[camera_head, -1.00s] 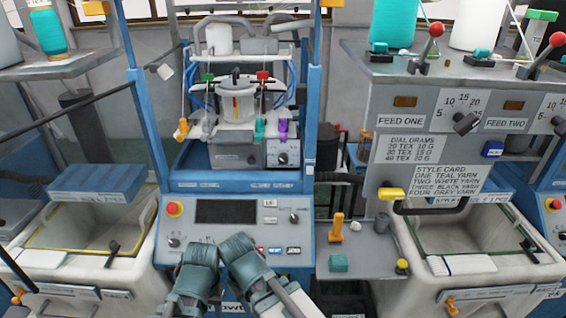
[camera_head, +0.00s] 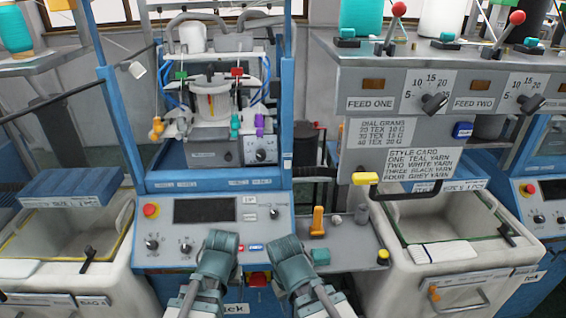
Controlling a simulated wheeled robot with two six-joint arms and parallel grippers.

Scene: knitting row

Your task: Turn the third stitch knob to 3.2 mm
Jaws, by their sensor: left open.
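The blue knitting machine's grey control panel (camera_head: 222,268) is in front of me. Two dark knobs are on its lower left, the first (camera_head: 151,244) and the second (camera_head: 186,247); another knob (camera_head: 274,213) is at its upper right. I cannot tell which is the third stitch knob; part of the panel is hidden behind my grippers. I cannot read any knob's setting. My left gripper (camera_head: 221,243) is open in front of the panel, right of the second knob. My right gripper (camera_head: 289,249) is in front of the panel's right edge; its jaws cannot be made out.
A red stop button (camera_head: 151,210) and a dark screen (camera_head: 205,210) are on the panel. A side shelf (camera_head: 345,262) to the right holds an orange-handled tool (camera_head: 317,221) and a teal block (camera_head: 320,256). White bins (camera_head: 425,262) flank the machine.

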